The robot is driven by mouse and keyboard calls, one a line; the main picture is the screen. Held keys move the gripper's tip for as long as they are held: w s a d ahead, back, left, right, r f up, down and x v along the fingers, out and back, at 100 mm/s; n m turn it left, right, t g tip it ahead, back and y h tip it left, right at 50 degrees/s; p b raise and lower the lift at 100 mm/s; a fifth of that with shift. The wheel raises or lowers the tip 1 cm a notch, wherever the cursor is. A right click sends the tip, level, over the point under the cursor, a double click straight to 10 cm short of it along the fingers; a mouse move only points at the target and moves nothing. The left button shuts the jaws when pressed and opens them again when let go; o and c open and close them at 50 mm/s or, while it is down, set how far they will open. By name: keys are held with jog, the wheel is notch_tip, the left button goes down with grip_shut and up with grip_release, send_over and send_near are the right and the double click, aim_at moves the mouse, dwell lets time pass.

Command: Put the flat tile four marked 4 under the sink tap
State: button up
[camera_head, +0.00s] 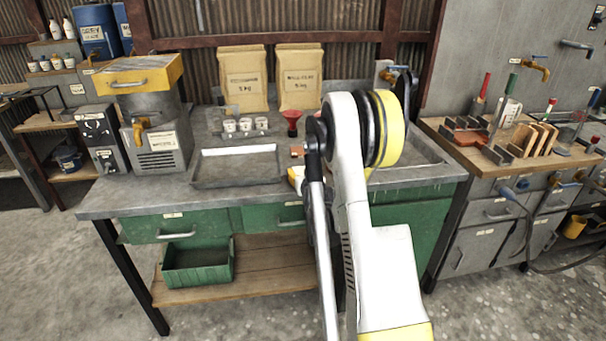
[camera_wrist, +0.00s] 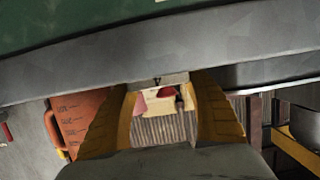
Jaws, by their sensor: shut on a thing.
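My gripper (camera_wrist: 165,84) shows in the wrist view with its yellow fingers on either side of a thin pale tile (camera_wrist: 162,79). The tile spans the gap between the fingertips and bears a small dark mark that looks like an upside-down 4. In the head view my white arm hides most of the gripper and the tile, above the middle of the grey bench. A yellow-orange tap (camera_head: 387,75) is on the post behind the bench's right end. A grey basin (camera_head: 432,160) lies in the bench top there, partly hidden by my arm.
A shallow metal tray (camera_head: 198,183), small cups (camera_head: 245,124) and a red funnel (camera_head: 292,118) stand left of my arm. Paper sacks (camera_head: 243,80) stand behind. Another yellow tap (camera_head: 535,66) is over the right bench. The wrist view shows an orange graduated jug (camera_wrist: 78,120).

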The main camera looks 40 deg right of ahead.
jog(key=shift+r, duration=0.15)
notch_tip(320, 180, up, 10)
jog(key=p, duration=0.5)
jog(key=a+r+n+t+y, duration=0.1)
jog(key=a+r+n+y, duration=0.2)
jog(key=a, duration=1.7)
jog(key=a+r+n+t+y, duration=0.1)
jog(key=a+r+n+y, duration=0.2)
jog(key=a, duration=1.7)
jog(key=shift+s+a+r+y, duration=0.15)
jog(key=shift+a+r+y, duration=0.25)
jog(key=shift+r+y, duration=0.55)
